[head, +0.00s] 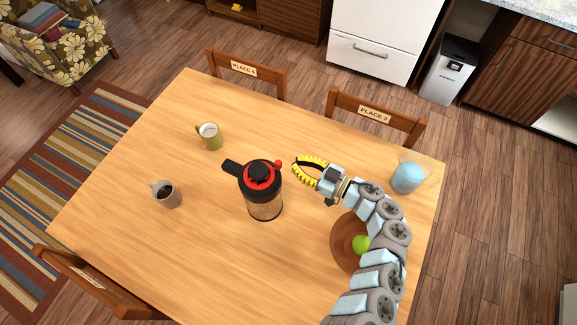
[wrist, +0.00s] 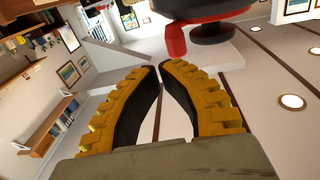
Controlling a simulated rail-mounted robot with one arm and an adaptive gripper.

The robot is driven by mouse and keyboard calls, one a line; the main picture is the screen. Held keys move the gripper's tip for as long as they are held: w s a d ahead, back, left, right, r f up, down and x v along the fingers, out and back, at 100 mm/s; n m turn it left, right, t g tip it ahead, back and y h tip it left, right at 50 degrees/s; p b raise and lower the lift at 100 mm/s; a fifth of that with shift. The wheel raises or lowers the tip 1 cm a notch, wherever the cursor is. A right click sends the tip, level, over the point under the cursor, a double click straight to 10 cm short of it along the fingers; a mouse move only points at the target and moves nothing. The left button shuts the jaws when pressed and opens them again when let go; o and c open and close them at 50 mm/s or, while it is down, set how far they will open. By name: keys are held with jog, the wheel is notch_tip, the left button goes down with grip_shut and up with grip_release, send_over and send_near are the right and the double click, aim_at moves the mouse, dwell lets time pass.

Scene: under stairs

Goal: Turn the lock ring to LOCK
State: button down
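A glass jug with a black lid and handle (head: 264,207) stands upright near the middle of the table. The red lock ring (head: 262,182) sits around the lid's black knob. Its red tab (head: 278,163) points to the upper right, toward my gripper. My gripper (head: 294,166) has yellow ribbed fingers, is just right of the tab and looks apart from it. In the wrist view the fingertips (wrist: 159,67) meet or nearly meet, with nothing between them. The tab (wrist: 175,40) shows just beyond them. I cannot read any LOCK marking.
A green mug (head: 210,136) and a grey mug (head: 167,195) stand left of the jug. A wooden bowl (head: 343,250) with a green fruit is partly behind my arm. A light blue cup (head: 407,177) is at the right. The wooden table (head: 210,270) is clear at the front left.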

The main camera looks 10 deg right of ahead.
jog(key=w+d+b+v, duration=0.1)
jog(key=b+v, duration=0.2)
jog(key=v, duration=0.7)
jog(key=shift+w+d+b, duration=0.15)
jog(key=shift+d+b, duration=0.2)
jog(key=shift+d, duration=0.15)
